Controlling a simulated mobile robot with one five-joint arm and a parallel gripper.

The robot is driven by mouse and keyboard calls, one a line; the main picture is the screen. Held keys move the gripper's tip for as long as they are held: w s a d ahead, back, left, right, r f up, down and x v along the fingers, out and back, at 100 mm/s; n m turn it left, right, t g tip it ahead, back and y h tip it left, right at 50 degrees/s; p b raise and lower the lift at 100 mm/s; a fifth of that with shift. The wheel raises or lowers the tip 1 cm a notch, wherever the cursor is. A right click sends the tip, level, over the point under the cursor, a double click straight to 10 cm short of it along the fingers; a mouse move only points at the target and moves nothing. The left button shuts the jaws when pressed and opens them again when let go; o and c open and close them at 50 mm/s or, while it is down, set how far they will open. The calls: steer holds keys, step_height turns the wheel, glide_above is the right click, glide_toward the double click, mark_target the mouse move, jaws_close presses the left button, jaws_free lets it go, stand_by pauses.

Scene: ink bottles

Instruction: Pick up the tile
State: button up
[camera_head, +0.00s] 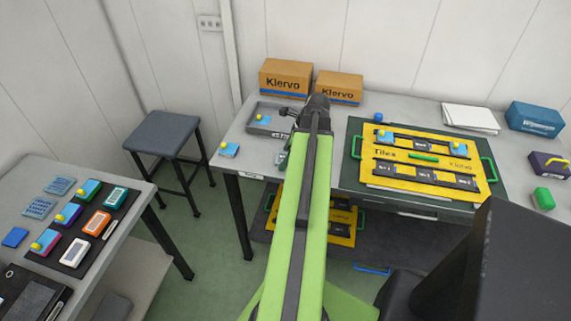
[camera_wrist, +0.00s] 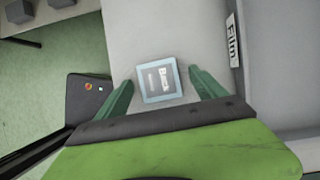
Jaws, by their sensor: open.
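A small square tile (camera_wrist: 147,74) with a pale blue rim and a grey, lettered face lies on the light grey table top in the wrist view. My gripper (camera_wrist: 161,82) is open, with one green finger on each side of the tile. Gaps show between the tile and both fingers, and the jaws hold nothing. I cannot tell the height of the fingertips above the table. In the head view my own arm covers much of the area around the gripper, and I cannot make out this tile there.
A grey tray (camera_wrist: 258,62) labelled "Film" stands right of the tile in the wrist view. The table edge and green floor (camera_wrist: 50,62) lie to its left. In the head view, two Klervo boxes (camera_head: 286,76) (camera_head: 338,88) stand behind, and a yellow panel (camera_head: 412,155) lies right.

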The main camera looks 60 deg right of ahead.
steer(key=c, duration=1.5)
steer(key=shift+r, duration=0.1)
steer(key=shift+c, duration=0.2)
steer(key=shift+r+p, duration=0.5)
steer(key=shift+p, duration=0.2)
step_height(320, 180, up, 4)
steer(key=p, duration=0.4)
steer(key=s+d+r+p, duration=0.2)
steer(key=s+r+p, duration=0.4)
steer(key=s, duration=0.5)
steer(key=shift+s+d, duration=0.15)
steer(key=shift+s, duration=0.15)
